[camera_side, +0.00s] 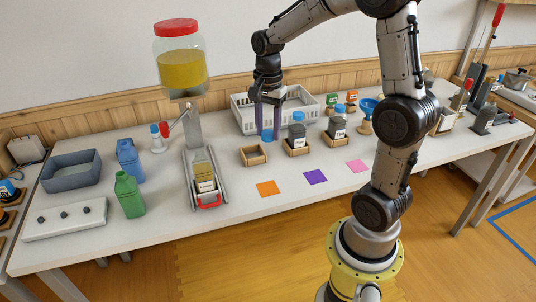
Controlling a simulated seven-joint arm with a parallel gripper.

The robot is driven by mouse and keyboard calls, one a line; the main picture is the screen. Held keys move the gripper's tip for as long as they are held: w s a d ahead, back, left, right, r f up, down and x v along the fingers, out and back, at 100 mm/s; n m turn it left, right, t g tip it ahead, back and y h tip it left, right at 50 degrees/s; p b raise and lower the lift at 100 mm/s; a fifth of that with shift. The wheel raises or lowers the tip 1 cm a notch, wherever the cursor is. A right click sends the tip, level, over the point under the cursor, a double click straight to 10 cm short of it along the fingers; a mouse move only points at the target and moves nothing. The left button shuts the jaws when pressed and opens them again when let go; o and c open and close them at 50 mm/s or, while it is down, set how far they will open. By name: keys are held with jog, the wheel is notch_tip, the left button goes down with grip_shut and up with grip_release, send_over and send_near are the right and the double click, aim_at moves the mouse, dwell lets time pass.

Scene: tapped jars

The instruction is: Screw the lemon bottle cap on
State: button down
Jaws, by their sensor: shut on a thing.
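My gripper (267,132) points straight down in front of the white basket, with its long purple fingers closed on a blue cap (267,136). The cap is at the fingertips, behind and slightly right of an empty wooden holder (254,155). A bottle with yellow contents (204,178) and a pale label stands in the metal track below the large jar; it is probably the lemon bottle, but its label is too small to read. No cap shows on it. The gripper is apart from it, to its right and farther back.
A large red-lidded jar (180,68) of yellow liquid stands above the metal track (222,186). Dark bottles (297,136) (338,127) stand in wooden holders to the right. The white basket (240,108) is behind. Orange (268,188), purple and pink squares lie in front. Green and blue jugs (129,195) stand left.

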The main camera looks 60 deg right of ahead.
aim_at(268, 133)
notch_tip(268, 133, up, 9)
jog(key=w+a+n, duration=0.2)
jog(key=w+n, duration=0.1)
jog(key=w, duration=0.4)
jog(key=shift+w+a+f+n, duration=0.75)
jog(key=shift+w+a+f, duration=1.35)
jog(key=shift+f, duration=0.2)
jog(key=shift+w+a+f+n, duration=0.75)
jog(key=shift+w+a+f, duration=1.3)
jog(key=shift+f, duration=0.25)
jog(key=shift+f, duration=0.1)
jog(key=shift+s+f, duration=0.1)
jog(key=shift+f, duration=0.4)
jog(key=shift+f, duration=1.3)
jog(key=c, duration=0.5)
grip_release()
jog(key=shift+c, duration=0.2)
